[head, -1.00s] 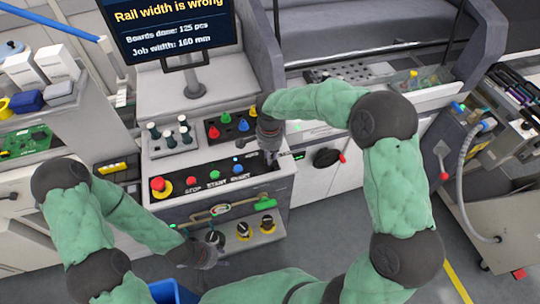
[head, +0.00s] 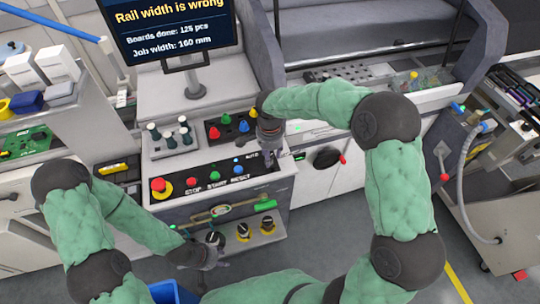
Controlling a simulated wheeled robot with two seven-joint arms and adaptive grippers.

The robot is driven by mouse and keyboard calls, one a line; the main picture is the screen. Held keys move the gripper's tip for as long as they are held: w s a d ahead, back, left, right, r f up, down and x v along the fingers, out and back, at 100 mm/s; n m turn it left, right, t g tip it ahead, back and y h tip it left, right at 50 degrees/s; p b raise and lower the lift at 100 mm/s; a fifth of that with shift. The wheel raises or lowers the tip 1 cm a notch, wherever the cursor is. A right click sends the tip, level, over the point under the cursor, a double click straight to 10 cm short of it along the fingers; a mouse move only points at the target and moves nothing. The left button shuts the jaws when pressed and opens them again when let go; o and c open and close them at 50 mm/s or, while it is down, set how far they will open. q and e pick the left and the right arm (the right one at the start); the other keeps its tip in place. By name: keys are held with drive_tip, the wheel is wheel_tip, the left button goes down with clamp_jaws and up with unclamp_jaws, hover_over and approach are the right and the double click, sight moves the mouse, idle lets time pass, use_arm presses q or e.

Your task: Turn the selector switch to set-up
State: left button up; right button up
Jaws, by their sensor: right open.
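The grey control panel (head: 215,191) shows a red mushroom button on a yellow base (head: 161,187), then red, green and blue buttons labelled STOP, START and RESET. The word AUTO is partly readable at the panel's right end. The selector switch is hard to make out there; my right gripper largely covers that spot. My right gripper (head: 270,160) points down over the panel's right end, open. Whether it touches the switch cannot be told. My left gripper (head: 214,260) hangs low in front of the panel, beside the lower shelf; its fingers are too unclear to read.
A screen (head: 170,28) reads "Rail width is wrong". A black crank with a red handle (head: 327,158) is to the right.

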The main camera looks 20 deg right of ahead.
wheel_tip(320, 180, up, 11)
idle(0.4)
idle(0.4)
